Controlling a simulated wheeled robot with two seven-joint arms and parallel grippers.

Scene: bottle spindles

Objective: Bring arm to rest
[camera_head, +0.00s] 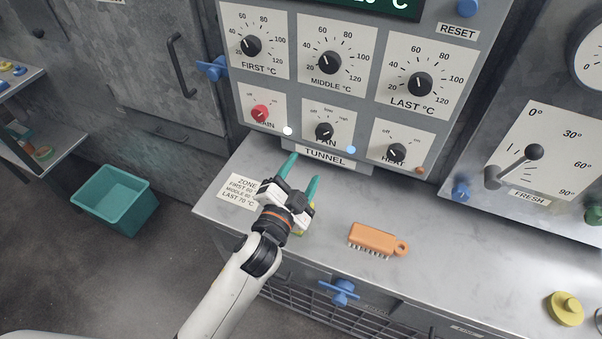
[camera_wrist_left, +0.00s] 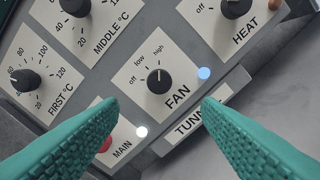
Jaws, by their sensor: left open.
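My left gripper (camera_head: 300,178) is open and empty, with two teal fingers. It is above the grey counter, in front of the lower edge of the control panel (camera_head: 365,97). In the left wrist view the teal fingers (camera_wrist_left: 158,130) are apart, with the fan knob (camera_wrist_left: 158,79) and the main knob's red edge beyond them. The white lamp by the main knob and the blue lamp by the fan knob look lit. Nothing is between the fingers. My right gripper is not in view.
An orange brush (camera_head: 376,240) lies on the counter right of my arm. A zone card (camera_head: 241,191) lies to the left. A yellowish thing is partly hidden behind my gripper. A yellow knob-like piece (camera_head: 565,308) is at far right. A teal bin (camera_head: 114,199) stands on the floor.

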